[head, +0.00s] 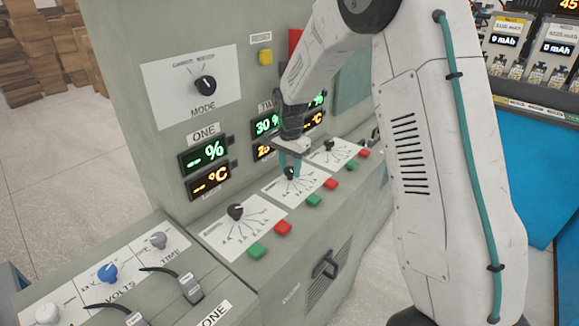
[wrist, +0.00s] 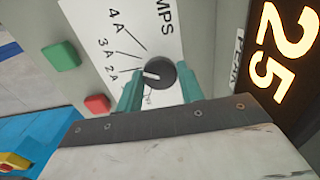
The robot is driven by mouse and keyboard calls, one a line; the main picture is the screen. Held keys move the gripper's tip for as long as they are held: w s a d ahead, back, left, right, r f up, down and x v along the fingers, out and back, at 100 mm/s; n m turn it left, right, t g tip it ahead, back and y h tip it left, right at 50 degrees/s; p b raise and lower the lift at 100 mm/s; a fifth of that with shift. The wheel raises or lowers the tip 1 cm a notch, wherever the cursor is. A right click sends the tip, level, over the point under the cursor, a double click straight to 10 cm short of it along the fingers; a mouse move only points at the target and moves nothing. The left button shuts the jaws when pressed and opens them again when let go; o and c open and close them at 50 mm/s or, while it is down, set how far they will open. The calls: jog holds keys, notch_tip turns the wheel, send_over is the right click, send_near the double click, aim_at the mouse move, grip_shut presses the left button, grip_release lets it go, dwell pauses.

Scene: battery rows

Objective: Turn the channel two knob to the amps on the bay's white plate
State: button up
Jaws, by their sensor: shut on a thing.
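The channel two knob (head: 289,173) is black and sits on the middle white dial card (head: 308,183) of the console. My gripper (head: 290,162) comes down on it from above. In the wrist view my gripper's teal fingers (wrist: 158,88) are shut on the knob (wrist: 160,74), one on each side. The knob's white mark points left in that view, roughly toward 2A. The dial card (wrist: 172,32) shows 4A, 3A and 2A; its other marks are hidden or cut off. A small white plate (head: 261,38) is above a yellow button; its writing is too small to read.
Similar knobs stand on either side, channel one (head: 235,212) and a farther one (head: 329,145). Green (head: 314,200) and red (head: 330,184) buttons sit just in front of the dial. Lit displays (head: 267,124) rise close behind. The mode knob (head: 205,84) is on the upright panel.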

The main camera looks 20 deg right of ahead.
aim_at(290, 169)
dwell(0.4)
jog(key=o, duration=1)
jog(key=shift+r, duration=0.1)
notch_tip(290, 169, up, 8)
jog(key=shift+f, duration=0.15)
